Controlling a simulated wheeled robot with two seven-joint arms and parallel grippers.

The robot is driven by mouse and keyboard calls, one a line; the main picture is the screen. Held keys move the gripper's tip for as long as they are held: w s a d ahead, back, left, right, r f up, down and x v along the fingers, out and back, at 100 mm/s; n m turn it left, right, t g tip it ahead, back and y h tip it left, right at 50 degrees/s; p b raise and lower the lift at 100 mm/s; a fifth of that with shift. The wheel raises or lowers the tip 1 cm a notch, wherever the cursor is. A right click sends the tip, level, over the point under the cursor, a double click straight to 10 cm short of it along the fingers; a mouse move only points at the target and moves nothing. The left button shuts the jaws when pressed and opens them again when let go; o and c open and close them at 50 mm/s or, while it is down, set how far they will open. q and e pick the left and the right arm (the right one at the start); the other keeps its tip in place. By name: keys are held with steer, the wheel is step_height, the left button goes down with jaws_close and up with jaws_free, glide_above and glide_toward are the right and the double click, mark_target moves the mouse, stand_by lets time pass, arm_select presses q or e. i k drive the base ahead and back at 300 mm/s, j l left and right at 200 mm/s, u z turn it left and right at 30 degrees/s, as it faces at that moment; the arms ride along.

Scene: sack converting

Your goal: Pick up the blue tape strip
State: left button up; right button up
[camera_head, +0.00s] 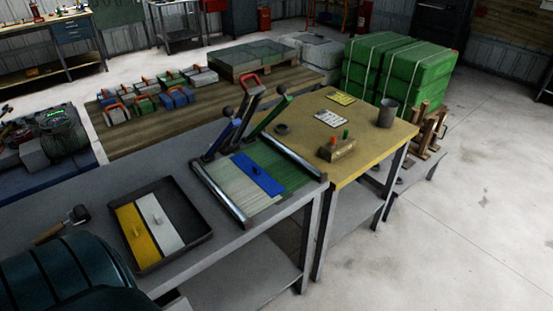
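The blue tape strip (259,175) lies flat on the green slatted panel (272,160) of a metal-framed fixture (221,196) on the grey bench. A small dark blue knob stands up from its middle. A dark tray (205,240) to the left holds a yellow strip (138,235) and a white strip (161,222) side by side, each with a small knob. Neither of my grippers can be made out in the head view.
Upright levers with blue, red and green parts (250,108) rise behind the fixture. A wooden-handled roller (76,214) lies left of the tray. The yellow-topped table (365,152) at right carries a cup (387,113), a pegged block (337,149) and cards.

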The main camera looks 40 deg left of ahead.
mark_target(272, 188)
steer(key=i+l+u, duration=0.15)
steer(key=i+u, duration=0.15)
steer(key=i+l+u, duration=0.85)
steer(key=u, duration=0.15)
steer(key=i+l+u, duration=0.15)
steer(key=l+u, duration=0.15)
steer(key=l, duration=0.15)
steer(key=i+l+u, duration=0.15)
steer(key=l+u, duration=0.15)
steer(key=l, duration=0.15)
steer(key=i+l+u, duration=0.1)
steer(key=l+u, duration=0.25)
steer(key=l, duration=0.15)
steer(key=l+u, duration=0.3)
steer(key=l, duration=0.2)
steer(key=l+u, duration=0.15)
steer(key=l, duration=0.45)
steer(key=k, duration=0.05)
